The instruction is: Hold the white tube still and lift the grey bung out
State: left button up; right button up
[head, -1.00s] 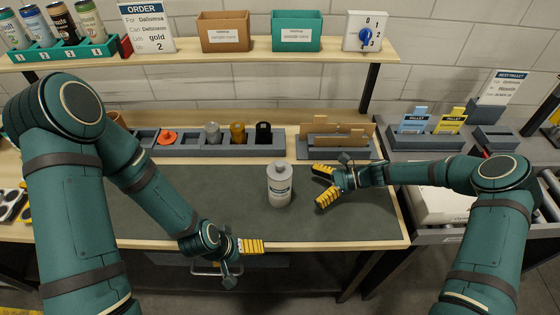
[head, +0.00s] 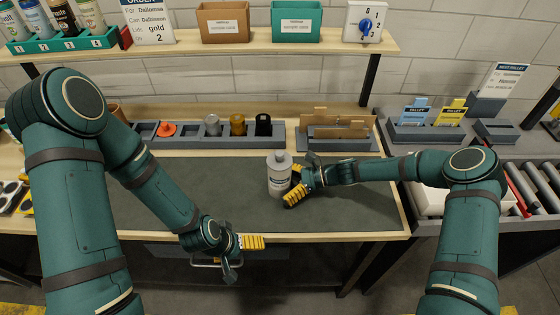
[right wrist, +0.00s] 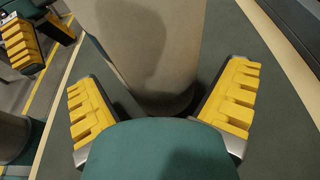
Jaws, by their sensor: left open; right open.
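The white tube (head: 278,179) stands upright on the dark mat, with a label on its front. The grey bung (head: 279,157) sits in its top. My right gripper (head: 293,188) is open at the tube's right side. In the right wrist view the tube (right wrist: 145,45) rises between the two spread yellow fingers of the right gripper (right wrist: 160,105), with a gap on each side. My left gripper (head: 252,242) is at the mat's front edge, to the left of and nearer than the tube, apart from it and empty.
Behind the mat (head: 350,213) stands a grey rack (head: 190,139) with an orange piece and several small cylinders. A holder with brown cards (head: 335,128) is to its right. The mat around the tube is otherwise clear.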

jog(key=shift+a, duration=0.15)
jog(key=c, duration=0.8)
jog(key=shift+c, duration=0.2)
